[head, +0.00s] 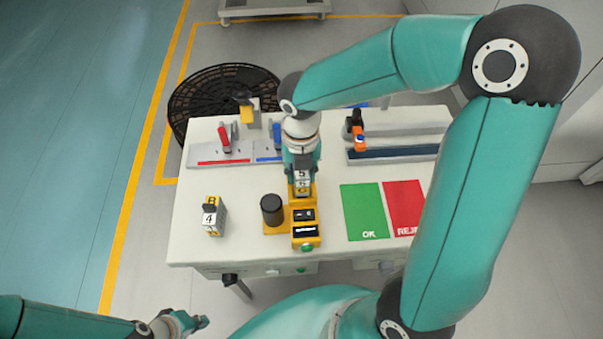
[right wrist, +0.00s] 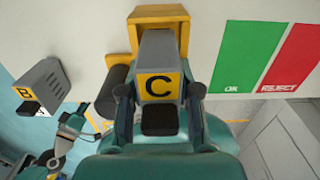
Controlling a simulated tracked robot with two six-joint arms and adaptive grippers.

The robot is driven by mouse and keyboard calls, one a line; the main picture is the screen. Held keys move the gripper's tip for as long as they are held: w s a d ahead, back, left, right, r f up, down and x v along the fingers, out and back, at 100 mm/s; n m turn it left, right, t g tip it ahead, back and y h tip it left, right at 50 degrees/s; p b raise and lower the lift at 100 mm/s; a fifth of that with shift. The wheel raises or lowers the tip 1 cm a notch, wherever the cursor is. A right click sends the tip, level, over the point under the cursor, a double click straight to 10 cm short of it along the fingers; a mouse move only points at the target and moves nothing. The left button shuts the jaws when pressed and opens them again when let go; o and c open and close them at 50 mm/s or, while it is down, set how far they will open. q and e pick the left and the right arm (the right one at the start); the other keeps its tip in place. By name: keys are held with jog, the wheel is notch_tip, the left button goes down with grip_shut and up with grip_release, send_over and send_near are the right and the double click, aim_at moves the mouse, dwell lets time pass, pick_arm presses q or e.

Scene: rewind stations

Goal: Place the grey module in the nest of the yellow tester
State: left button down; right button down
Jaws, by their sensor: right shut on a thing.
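The yellow tester (head: 305,232) stands near the front middle of the table, with a small dark display and a green button. My right gripper (head: 302,172) is over its back part, pointing down, shut on a grey module (head: 302,187). In the right wrist view the module (right wrist: 157,52) shows a yellow label with a black C between the two fingers. The nest is hidden behind the module; I cannot tell whether the module touches it. My left gripper (head: 187,322) is low at the left, off the table; its fingers are too small to judge.
Another grey module (head: 214,218), marked B and 4, stands left of the tester. A black cylinder (head: 271,209) stands close beside the tester. Green OK (head: 364,211) and red REJECT (head: 402,206) mats lie to the right. Fixtures (head: 228,150) line the back.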

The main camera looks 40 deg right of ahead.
jog(key=shift+f, duration=0.65)
jog(key=c, duration=0.8)
grip_release()
jog(key=shift+f, duration=0.1)
jog(key=shift+r, duration=0.2)
notch_tip(320, 180, up, 12)
jog(key=shift+f+p, duration=0.1)
jog(key=shift+p, duration=0.3)
